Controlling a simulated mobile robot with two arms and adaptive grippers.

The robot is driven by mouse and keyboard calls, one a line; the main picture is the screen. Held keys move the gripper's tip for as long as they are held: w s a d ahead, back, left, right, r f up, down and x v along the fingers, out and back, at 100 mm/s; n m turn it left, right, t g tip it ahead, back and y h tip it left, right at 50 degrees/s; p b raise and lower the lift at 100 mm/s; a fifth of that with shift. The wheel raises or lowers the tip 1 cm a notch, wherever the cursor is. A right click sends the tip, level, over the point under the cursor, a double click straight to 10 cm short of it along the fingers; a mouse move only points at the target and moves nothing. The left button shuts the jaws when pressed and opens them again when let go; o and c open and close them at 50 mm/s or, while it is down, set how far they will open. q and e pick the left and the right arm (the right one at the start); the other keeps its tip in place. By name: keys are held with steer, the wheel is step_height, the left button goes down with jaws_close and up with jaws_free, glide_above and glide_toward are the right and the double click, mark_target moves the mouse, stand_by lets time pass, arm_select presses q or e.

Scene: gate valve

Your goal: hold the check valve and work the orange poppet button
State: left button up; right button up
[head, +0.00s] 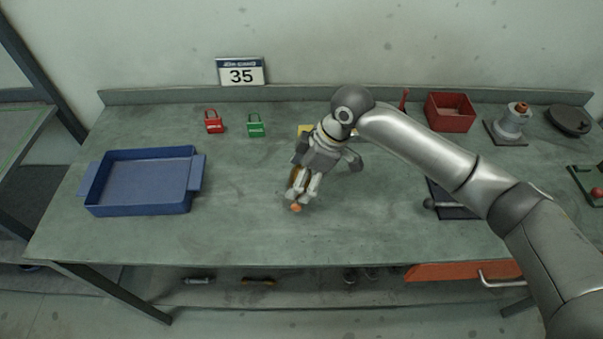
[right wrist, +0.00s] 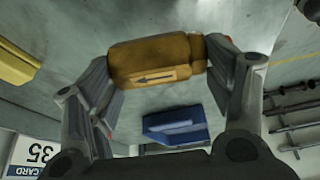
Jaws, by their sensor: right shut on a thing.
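The check valve (right wrist: 155,60) is a brass-coloured body with an arrow label, seen in the right wrist view between the fingers of my right gripper (right wrist: 165,95). In the head view my right gripper (head: 301,190) points down over the middle of the bench, shut on the valve. Most of the valve is hidden behind the fingers there. The orange poppet button (head: 296,208) shows just below the fingertips. Whether the valve touches the bench cannot be told. My left gripper is not in view.
A blue tray (head: 145,207) stands on the left of the bench (head: 240,220). A red padlock (head: 214,122) and a green padlock (head: 256,126) stand at the back. A red bin (head: 450,112) and a grey device with an orange top (head: 510,122) are back right. Bench left of the gripper is clear.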

steer(key=shift+f+b, duration=0.75)
steer(key=shift+f, duration=1.25)
stand_by(1.0)
